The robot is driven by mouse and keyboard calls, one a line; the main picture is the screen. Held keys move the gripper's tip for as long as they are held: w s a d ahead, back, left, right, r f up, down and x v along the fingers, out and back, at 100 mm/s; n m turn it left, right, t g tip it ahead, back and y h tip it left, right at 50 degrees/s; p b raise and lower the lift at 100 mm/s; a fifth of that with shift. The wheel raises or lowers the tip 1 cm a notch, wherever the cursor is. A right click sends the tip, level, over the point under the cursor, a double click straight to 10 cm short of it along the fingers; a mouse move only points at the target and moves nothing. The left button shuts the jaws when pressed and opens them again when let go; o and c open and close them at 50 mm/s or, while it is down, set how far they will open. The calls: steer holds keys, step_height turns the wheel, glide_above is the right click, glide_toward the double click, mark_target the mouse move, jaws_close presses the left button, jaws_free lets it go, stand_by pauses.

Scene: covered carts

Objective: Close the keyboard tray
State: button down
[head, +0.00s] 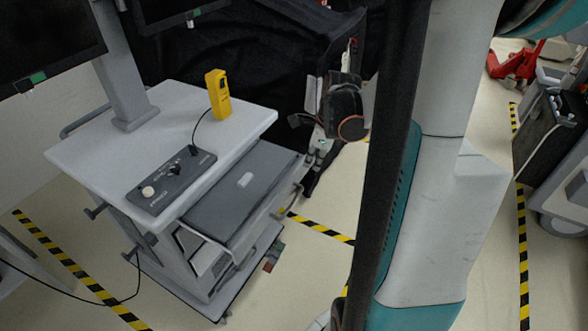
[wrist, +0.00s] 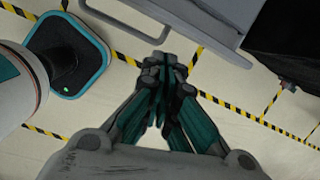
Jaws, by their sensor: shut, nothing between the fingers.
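The keyboard tray (head: 236,196) is a dark grey panel with a small light object on it. In the head view it sticks out from under the white top of the cart (head: 95,150), toward the right. My gripper (head: 310,180) is at the tray's right end, its fingers pointing down; part of it is dark against the black cover, so I cannot tell whether it touches the tray. In the wrist view my gripper (wrist: 168,68) has its fingers together, with nothing between them. A grey panel (wrist: 215,18) lies just beyond the fingertips there; I cannot tell which cart part it is.
A yellow handheld device (head: 217,94) and a dark control panel (head: 170,178) are on the cart top. Black covers hang behind. A red pallet jack (head: 517,62) and another cart (head: 555,125) stand at the right. Floor with striped tape (head: 320,228) is free right of the cart.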

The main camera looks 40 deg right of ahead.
mark_target(261, 165)
steer(key=s+d+f+m, duration=0.2)
steer(key=s+d+m, duration=0.1)
steer(key=w+a+f+b, duration=0.2)
steer(key=w+f+b, duration=0.3)
steer(key=f, duration=0.4)
steer(key=shift+w+f+b, duration=0.15)
steer(key=shift+w+b, duration=0.2)
steer(key=shift+w, duration=0.45)
steer(key=w+a, duration=0.2)
steer(key=w, duration=0.3)
steer(key=w+a, duration=0.1)
steer(key=w, duration=0.4)
steer(key=w+a, duration=0.2)
steer(key=w, duration=0.4)
steer(key=shift+a, duration=0.35)
steer(key=shift+s, duration=0.1)
